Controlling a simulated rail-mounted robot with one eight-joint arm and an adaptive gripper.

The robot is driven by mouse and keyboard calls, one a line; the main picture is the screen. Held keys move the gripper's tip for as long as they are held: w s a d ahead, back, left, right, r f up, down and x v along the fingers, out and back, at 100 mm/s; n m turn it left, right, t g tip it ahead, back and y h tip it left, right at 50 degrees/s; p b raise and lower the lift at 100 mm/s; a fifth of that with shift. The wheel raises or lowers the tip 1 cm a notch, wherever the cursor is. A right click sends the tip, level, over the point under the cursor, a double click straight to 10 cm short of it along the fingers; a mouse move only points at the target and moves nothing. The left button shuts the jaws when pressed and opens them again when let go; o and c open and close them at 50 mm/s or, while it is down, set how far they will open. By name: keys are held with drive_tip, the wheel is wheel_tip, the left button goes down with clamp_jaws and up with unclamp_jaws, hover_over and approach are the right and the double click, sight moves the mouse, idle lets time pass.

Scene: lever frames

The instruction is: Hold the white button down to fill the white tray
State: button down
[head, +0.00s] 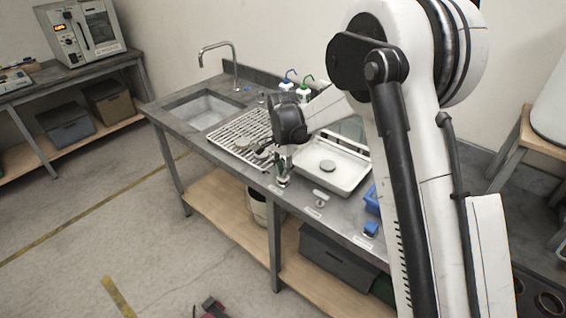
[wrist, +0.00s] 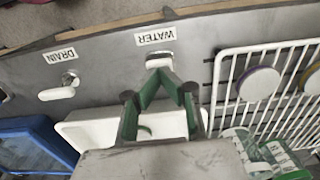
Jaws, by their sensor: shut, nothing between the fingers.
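The white tray (head: 347,186) sits on the grey counter, with a dark round disc on its floor. In the wrist view the tray (wrist: 78,130) is partly hidden behind my gripper. My gripper (head: 283,180) is shut and empty, pointing down at the counter's front edge. In the wrist view its green-lined fingers (wrist: 159,76) meet over the button; I cannot tell whether they touch or press it. No water is clearly visible in the tray.
A white lever (wrist: 57,93) by the DRAIN label is beside the button. A blue tray (wrist: 38,128) is beyond it, and a blue button (head: 370,228) is near the front edge. A white wire rack (head: 232,150) with discs stands on the other side, near the sink (head: 205,110).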

drive_tip(key=shift+f, duration=0.15)
drive_tip(key=shift+s+f+b, duration=0.1)
drive_tip(key=shift+f+b, duration=1)
drive_tip(key=shift+b, duration=0.1)
idle(6.7)
